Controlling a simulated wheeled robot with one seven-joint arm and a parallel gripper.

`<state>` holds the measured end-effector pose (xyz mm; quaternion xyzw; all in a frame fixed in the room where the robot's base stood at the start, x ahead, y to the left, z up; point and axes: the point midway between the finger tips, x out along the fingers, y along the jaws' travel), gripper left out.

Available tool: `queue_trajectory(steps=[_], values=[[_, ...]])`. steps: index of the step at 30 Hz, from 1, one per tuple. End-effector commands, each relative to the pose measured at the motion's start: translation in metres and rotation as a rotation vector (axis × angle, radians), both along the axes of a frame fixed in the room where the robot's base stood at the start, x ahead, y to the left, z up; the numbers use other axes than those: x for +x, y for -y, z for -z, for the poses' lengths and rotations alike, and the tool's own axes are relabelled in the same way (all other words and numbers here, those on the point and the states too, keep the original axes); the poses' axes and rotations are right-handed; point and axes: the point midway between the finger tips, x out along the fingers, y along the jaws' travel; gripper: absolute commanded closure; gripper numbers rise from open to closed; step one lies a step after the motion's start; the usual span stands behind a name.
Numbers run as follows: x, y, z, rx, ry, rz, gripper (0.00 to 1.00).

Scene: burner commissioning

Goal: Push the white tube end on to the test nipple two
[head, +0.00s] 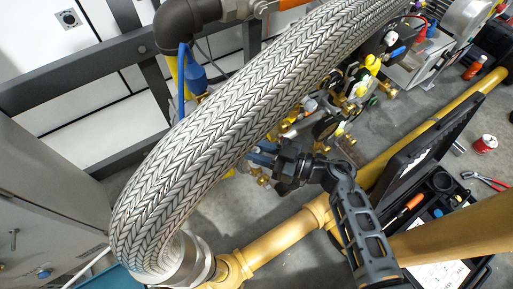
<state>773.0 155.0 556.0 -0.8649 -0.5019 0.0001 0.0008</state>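My gripper (263,154) is in the middle of the head view, at the end of my dark arm. Its blue-grey fingers point left and partly pass behind the large braided metal hose (215,130). I cannot tell whether they are open or shut, or whether they hold anything. The brass valve assembly (340,125) stands behind and to the right of the gripper, with yellow and black parts. The white tube end and test nipple two cannot be made out; the hose hides much of the area by the fingertips.
The braided hose arches across the view, close beside the gripper. A yellow pipe (275,243) runs below and behind my arm. An open black case (440,210) with tools lies at right, near a red can (486,143) and red-handled pliers (485,181). A grey cabinet (45,205) stands at left.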

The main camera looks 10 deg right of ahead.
Motion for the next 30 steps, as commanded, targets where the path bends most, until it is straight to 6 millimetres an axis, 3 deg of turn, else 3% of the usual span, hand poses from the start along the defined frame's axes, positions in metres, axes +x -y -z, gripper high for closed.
queue_trajectory(steps=[28,29,30], values=[[0.0,0.0,0.026,0.0,0.0,0.0,1.0],[0.0,0.0,0.025,0.0,0.0,0.0,0.7],[0.0,0.0,0.025,0.0,0.0,0.0,0.66]])
